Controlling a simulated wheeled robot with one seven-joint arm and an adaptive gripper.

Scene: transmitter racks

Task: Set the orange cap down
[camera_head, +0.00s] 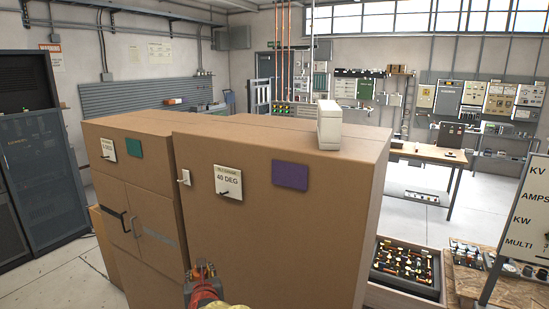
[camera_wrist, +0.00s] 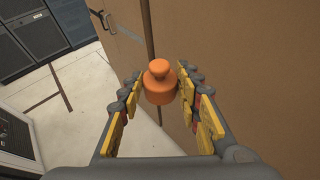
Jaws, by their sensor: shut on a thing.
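The orange cap (camera_wrist: 159,84) shows in the wrist view between the fingertips of my gripper (camera_wrist: 160,92). It has a round knob on top of a wider body. My gripper is shut on it, with yellow-padded fingers on both sides. The cap is held up near the brown cabinet face, with pale floor visible below to the left. In the head view my gripper (camera_head: 202,272) is at the bottom centre, in front of the brown cabinet (camera_head: 285,238). I cannot make out the cap in that view.
A white box (camera_head: 329,125) stands on the cabinet top, which is otherwise mostly clear. A wooden table (camera_head: 427,152) stands behind to the right. A black tray of small parts (camera_head: 408,268) is at the lower right. Dark racks (camera_head: 38,150) stand at the left.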

